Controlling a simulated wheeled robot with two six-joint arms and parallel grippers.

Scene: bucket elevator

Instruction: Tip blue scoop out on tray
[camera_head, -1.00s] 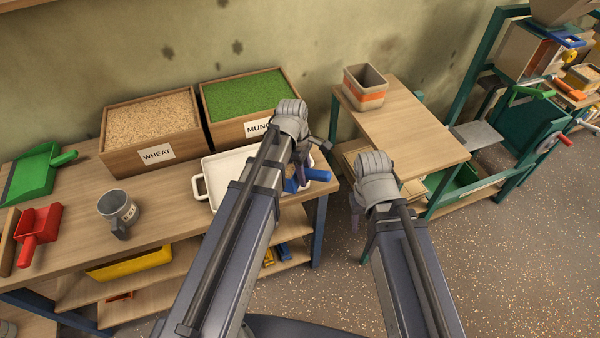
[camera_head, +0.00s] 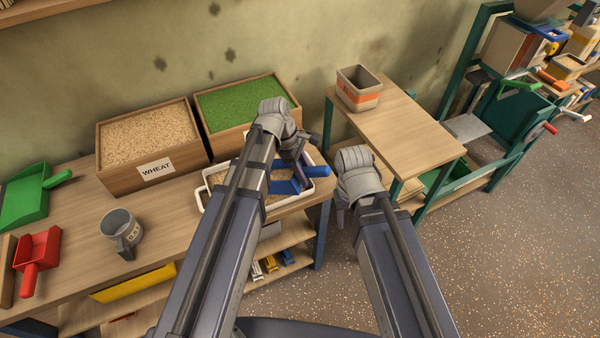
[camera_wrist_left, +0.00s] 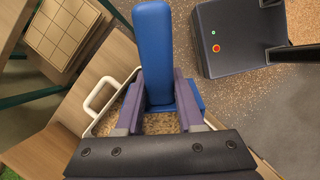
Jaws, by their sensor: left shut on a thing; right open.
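The blue scoop (camera_head: 287,187) is over the right part of the white tray (camera_head: 199,198) on the bench. Its blue handle (camera_wrist_left: 153,50) fills the upper middle of the left wrist view. My left gripper (camera_head: 301,180) is shut on the scoop's handle. Tan grain (camera_wrist_left: 158,124) lies across the tray floor below the scoop. My left arm hides much of the tray and scoop in the head view, so I cannot tell whether grain is left in the scoop. My right gripper (camera_head: 341,212) is open and empty, to the right of the bench.
Behind the tray stand the wheat box (camera_head: 147,138) and a box of green mung (camera_head: 240,108). A metal cup (camera_head: 122,231), a red scoop (camera_head: 37,255) and a green scoop (camera_head: 27,195) are at the left. A side table (camera_head: 405,130) holds a striped bin (camera_head: 359,88).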

